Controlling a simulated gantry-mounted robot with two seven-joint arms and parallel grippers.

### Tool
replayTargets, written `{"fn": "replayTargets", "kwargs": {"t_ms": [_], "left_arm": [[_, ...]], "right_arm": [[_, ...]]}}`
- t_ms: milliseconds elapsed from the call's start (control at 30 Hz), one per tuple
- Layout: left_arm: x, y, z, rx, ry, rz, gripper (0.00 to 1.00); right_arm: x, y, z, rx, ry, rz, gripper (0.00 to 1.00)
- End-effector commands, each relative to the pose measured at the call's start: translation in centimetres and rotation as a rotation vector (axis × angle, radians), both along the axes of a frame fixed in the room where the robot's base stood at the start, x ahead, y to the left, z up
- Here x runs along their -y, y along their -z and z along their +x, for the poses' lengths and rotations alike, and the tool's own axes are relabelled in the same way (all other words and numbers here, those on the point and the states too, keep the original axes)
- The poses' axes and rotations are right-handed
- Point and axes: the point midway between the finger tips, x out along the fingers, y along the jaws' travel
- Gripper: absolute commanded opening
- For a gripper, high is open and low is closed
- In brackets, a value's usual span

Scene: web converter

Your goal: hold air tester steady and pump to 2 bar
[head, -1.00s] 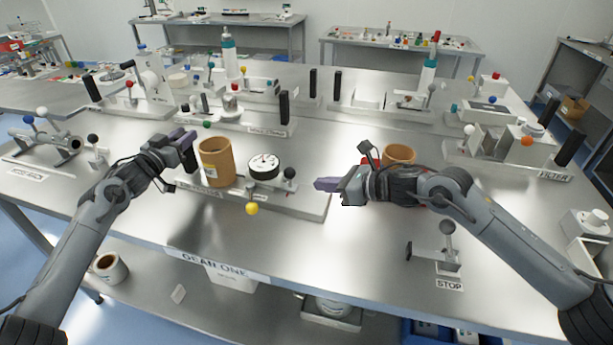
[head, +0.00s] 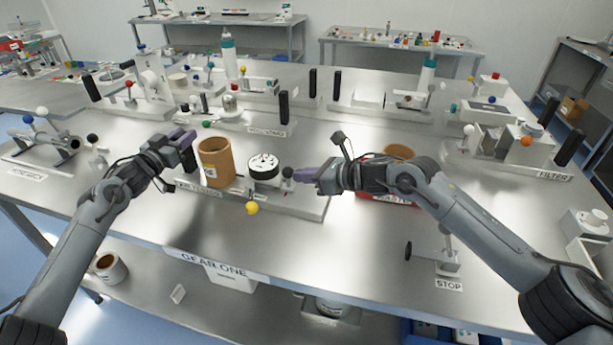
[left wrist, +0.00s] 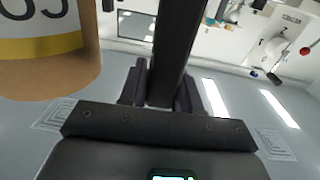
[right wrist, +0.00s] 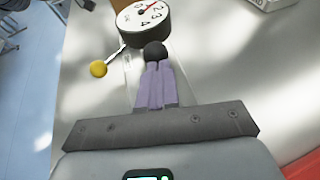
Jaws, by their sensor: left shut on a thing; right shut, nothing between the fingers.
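The air tester is a low grey base (head: 312,206) with a tan cylinder (head: 216,165), a round white-faced gauge (head: 264,167), a yellow-knobbed lever (head: 252,208) and a black-knobbed lever (head: 288,173). My left gripper (head: 187,150) is shut on a black upright handle (left wrist: 174,50) left of the cylinder. My right gripper (head: 300,174) is shut with nothing between its fingers; its tips are at the black knob. In the right wrist view the black knob (right wrist: 155,52) sits right at the closed fingertips, seemingly touching. The gauge (right wrist: 143,18) shows a red needle; its reading is unclear.
A red-labelled bin (head: 390,197) with a tan roll (head: 398,152) is behind my right arm. A STOP lever stand (head: 436,262) is at the front right. Other stations with black handles line the back.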

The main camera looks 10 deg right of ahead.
Motion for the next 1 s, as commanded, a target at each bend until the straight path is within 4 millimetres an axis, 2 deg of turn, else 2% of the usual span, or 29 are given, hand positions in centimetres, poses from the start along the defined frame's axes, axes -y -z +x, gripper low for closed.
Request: {"fn": "replayTargets", "kwargs": {"t_ms": [33, 467, 567, 767, 1000], "left_arm": [[-0.1, 1.5, -0.1, -0.024, -0.001, 0.006, 0.00], [0.4, 1.4, -0.1, -0.020, 0.008, 0.006, 0.00], [0.4, 1.4, -0.1, -0.020, 0.009, 0.006, 0.00], [0.4, 1.4, -0.1, -0.020, 0.008, 0.006, 0.00], [0.4, 1.4, -0.1, -0.021, 0.008, 0.005, 0.00]], "right_arm": [[-0.7, -0.1, 0.2, 0.002, -0.004, 0.001, 0.00], [-0.5, -0.1, 0.0, 0.004, -0.006, 0.004, 0.00], [0.4, 0.1, -0.4, 0.004, -0.003, 0.002, 0.00], [3.5, 0.6, -1.9, 0.003, 0.004, -0.001, 0.00], [7.1, -1.3, -4.5, 0.003, 0.004, -0.002, 0.00]]}}
